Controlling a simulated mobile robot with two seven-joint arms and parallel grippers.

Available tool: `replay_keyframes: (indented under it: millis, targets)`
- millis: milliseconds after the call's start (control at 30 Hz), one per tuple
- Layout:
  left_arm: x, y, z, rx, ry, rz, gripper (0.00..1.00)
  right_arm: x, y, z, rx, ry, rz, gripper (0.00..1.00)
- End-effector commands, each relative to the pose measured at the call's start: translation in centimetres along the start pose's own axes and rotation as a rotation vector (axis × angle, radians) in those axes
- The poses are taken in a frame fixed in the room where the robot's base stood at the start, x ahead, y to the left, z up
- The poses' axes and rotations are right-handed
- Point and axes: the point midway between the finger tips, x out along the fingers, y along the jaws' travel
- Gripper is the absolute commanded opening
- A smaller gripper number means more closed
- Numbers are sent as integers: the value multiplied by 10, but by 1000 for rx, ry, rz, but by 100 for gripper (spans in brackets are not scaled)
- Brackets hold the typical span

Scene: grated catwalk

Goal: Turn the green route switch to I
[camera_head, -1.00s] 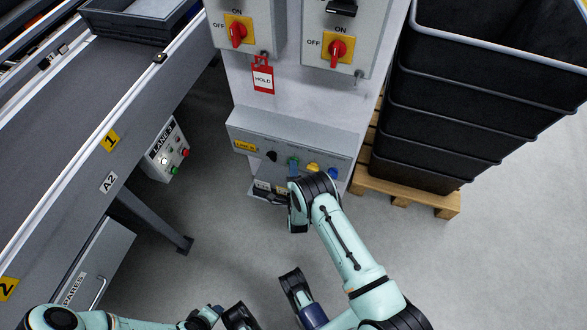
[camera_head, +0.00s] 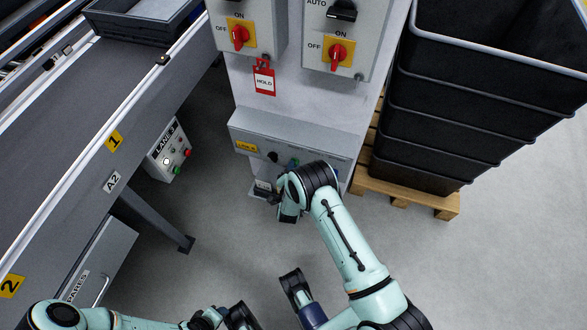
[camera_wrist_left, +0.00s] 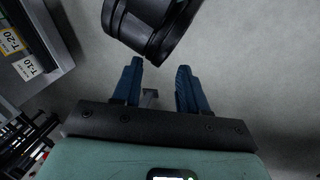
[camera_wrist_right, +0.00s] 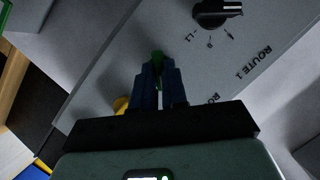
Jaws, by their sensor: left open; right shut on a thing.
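The green route switch (camera_wrist_right: 157,57) shows in the right wrist view between my right gripper's blue fingertips (camera_wrist_right: 158,72). The gripper is shut on it, and the fingers hide most of the knob. In the head view a bit of green (camera_head: 294,161) shows on the sloped control panel (camera_head: 290,135), just above my right wrist. I cannot read which mark the green switch points to. My left gripper (camera_wrist_left: 157,75) is open and empty, over the floor, away from the panel.
A black rotary knob (camera_wrist_right: 212,14) is beside the green switch, and a yellow one (camera_wrist_right: 121,104) is on its other side. Red switches (camera_head: 239,37) and a red HOLD tag (camera_head: 264,80) are above. A conveyor (camera_head: 75,130) stands left; black crates (camera_head: 430,150) on a pallet stand right.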

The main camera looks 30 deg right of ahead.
Motion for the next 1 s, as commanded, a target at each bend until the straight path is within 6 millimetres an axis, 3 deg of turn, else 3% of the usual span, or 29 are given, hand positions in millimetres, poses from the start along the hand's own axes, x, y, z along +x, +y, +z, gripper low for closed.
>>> replay_keyframes:
  millis: [500, 1000]
  targets:
    - [15, -6, -22, -5, 61, -4, 43, 2, -5, -1, -420, 8, 172, 0]
    - [23, -9, -36, -8, 101, -7, 43, 3, -7, -1, -614, 10, 253, 0]
